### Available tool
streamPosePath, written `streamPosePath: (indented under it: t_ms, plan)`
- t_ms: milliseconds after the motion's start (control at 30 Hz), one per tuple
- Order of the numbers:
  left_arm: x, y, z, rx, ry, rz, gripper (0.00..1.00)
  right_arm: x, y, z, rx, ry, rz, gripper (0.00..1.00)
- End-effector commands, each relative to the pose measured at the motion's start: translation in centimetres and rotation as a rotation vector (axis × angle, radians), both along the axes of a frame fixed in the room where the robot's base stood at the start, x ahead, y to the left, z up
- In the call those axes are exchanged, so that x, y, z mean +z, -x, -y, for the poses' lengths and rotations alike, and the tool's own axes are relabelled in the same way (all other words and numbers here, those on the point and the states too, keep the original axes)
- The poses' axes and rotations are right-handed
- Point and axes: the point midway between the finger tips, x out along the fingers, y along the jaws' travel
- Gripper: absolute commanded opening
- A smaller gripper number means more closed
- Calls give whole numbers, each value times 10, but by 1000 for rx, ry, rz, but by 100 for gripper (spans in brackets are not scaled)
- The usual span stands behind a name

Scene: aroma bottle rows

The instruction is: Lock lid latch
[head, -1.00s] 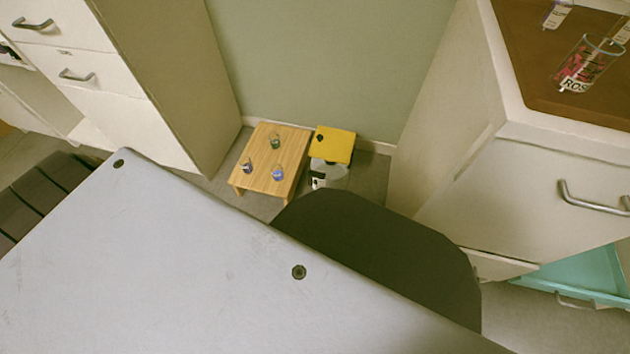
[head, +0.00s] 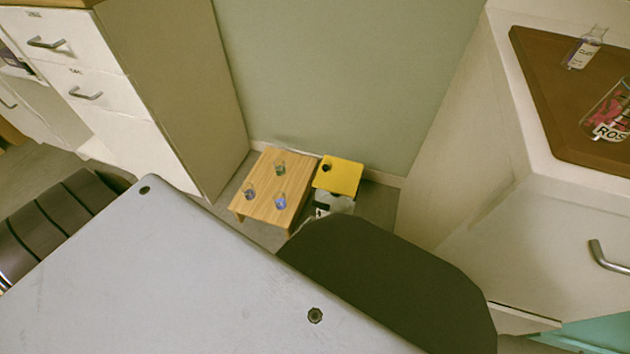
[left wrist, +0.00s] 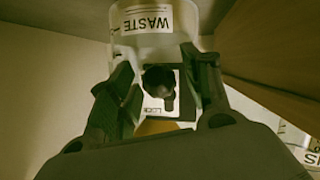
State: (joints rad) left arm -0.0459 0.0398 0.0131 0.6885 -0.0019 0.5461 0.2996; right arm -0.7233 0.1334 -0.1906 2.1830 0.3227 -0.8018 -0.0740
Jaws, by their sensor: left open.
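The waste bin (left wrist: 155,18) is a pale cylinder with a WASTE label at the top of the left wrist view. Below the label is a white plate marked LOCK (left wrist: 153,105) with a dark round-headed latch (left wrist: 160,82) on it. A bit of yellow shows under the plate. My left gripper (left wrist: 158,62) is open, its fingers on either side of the latch; I cannot tell whether they touch it. In the head view the yellow lid (head: 338,175) has a dark knob, and the bin (head: 335,202) below is partly hidden. My right gripper is not in view.
A low wooden table (head: 266,208) with several small bottles (head: 280,202) stands beside the bin. A drawer cabinet (head: 165,90) is at left. At right, a pale counter (head: 500,150) carries a brown board (head: 550,105) with labelled glassware. A wall stands behind.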

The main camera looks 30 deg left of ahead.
Motion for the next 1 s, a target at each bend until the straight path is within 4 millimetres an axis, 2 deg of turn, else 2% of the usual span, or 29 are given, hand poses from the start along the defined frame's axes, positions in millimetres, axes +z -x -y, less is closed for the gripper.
streamPosePath:
  t_ms: [67, 433, 1000]
  plan:
    - [0, 0, 0, 0, 0, 0, 47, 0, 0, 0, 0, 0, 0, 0]
    - [0, 0, 0, 0, 0, 0, 0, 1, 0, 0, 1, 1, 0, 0]
    - [3, 1, 0, 0, 5, -23, 0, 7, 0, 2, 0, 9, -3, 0]
